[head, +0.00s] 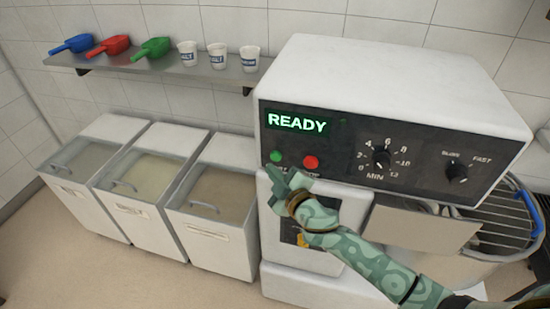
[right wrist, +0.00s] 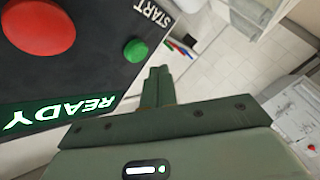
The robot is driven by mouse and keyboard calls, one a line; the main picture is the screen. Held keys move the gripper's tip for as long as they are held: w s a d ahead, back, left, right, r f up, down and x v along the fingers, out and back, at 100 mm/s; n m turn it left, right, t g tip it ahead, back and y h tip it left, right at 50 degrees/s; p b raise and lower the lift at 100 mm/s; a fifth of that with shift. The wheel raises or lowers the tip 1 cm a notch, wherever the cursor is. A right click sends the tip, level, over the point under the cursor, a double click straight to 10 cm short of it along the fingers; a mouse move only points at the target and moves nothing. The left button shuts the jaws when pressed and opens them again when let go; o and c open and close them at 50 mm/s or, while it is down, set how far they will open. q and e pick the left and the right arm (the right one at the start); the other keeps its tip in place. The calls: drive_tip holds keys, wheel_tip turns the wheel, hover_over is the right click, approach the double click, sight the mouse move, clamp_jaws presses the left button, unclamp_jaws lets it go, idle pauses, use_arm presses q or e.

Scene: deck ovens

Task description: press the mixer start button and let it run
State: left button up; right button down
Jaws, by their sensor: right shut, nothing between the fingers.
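The mixer (head: 400,80) is a large white machine with a black control panel. Its display (head: 297,123) reads READY in green. The green start button (head: 276,157) sits at the panel's lower left, beside a red button (head: 311,162). In the right wrist view the green button (right wrist: 136,50) is marked START and the red button (right wrist: 38,25) is larger. My right gripper (head: 272,183) is shut and empty, just below the green button in the head view. In the right wrist view its fingertips (right wrist: 158,72) are close beside the button; contact does not show. My left gripper is not in view.
A timer dial (head: 381,158) and a speed knob (head: 456,172) sit right of the buttons. The mixer bowl (head: 500,215) with its wire guard is at the right. Several lidded bins (head: 215,225) stand left; a shelf (head: 165,70) holds scoops and cups.

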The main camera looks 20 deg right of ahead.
drive_tip(key=shift+w+d, duration=0.35)
drive_tip(key=shift+w, duration=0.15)
idle(1.8)
drive_tip(key=shift+w+d, duration=0.2)
drive_tip(key=shift+w, duration=0.15)
drive_tip(key=shift+w+d, duration=0.25)
drive_tip(key=shift+w, duration=0.1)
idle(0.7)
drive_tip(key=shift+s, duration=0.1)
drive_tip(key=shift+s+a, duration=0.45)
drive_tip(key=shift+s, duration=0.2)
